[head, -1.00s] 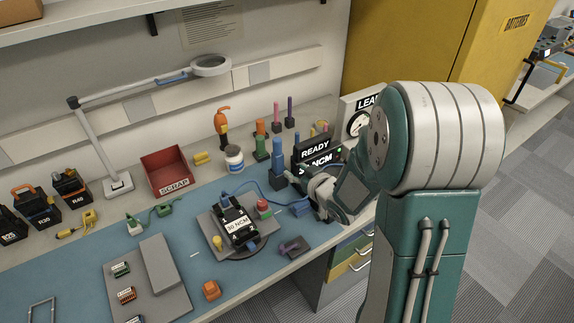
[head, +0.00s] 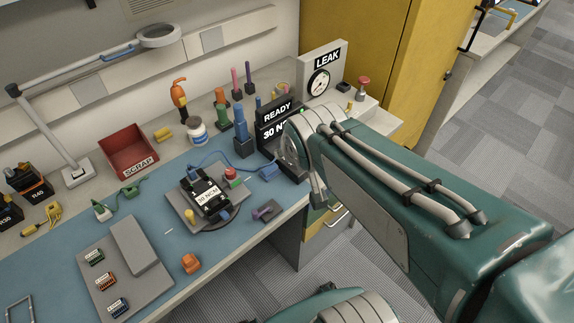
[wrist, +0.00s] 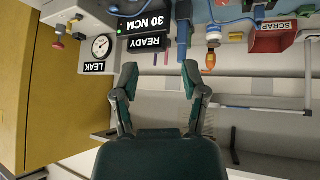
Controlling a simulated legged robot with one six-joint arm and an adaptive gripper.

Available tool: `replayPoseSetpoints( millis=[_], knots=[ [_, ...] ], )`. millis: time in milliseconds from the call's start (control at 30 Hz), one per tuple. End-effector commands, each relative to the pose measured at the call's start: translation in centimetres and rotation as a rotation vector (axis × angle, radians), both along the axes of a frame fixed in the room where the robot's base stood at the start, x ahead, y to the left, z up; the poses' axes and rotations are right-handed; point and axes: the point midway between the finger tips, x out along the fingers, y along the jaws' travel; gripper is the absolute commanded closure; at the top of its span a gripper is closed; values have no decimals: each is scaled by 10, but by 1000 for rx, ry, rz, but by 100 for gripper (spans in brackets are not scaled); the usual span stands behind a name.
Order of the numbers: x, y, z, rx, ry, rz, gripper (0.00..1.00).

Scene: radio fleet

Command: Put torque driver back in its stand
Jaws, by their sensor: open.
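Several upright screwdriver-like tools stand in small dark blocks at the back of the bench. A tall blue tool (head: 241,122) stands in one dark block (head: 243,148), left of the READY 30 NCM display (head: 275,120). In the head view my arm hides the fingers.
A red SCRAP bin (head: 128,152), a white bottle (head: 197,132) and a LEAK gauge (head: 319,83) stand along the back. A yellow cabinet (head: 400,60) is behind right.

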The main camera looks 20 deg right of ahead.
Motion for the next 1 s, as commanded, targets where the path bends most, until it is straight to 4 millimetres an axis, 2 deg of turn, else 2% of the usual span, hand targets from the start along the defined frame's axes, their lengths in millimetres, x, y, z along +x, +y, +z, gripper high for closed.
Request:
replayPoseSetpoints(
  millis=[33, 100, 200, 300, 1000],
  knots=[
    [-19, 8, 7, 21, 29, 5, 44],
    [-44, 17, 10, 53, 84, 10, 44],
    [-71, 27, 12, 87, 146, 26, 44],
    [-85, 33, 12, 106, 180, 36, 44],
    [-88, 33, 12, 109, 190, 38, 44]
  ],
)
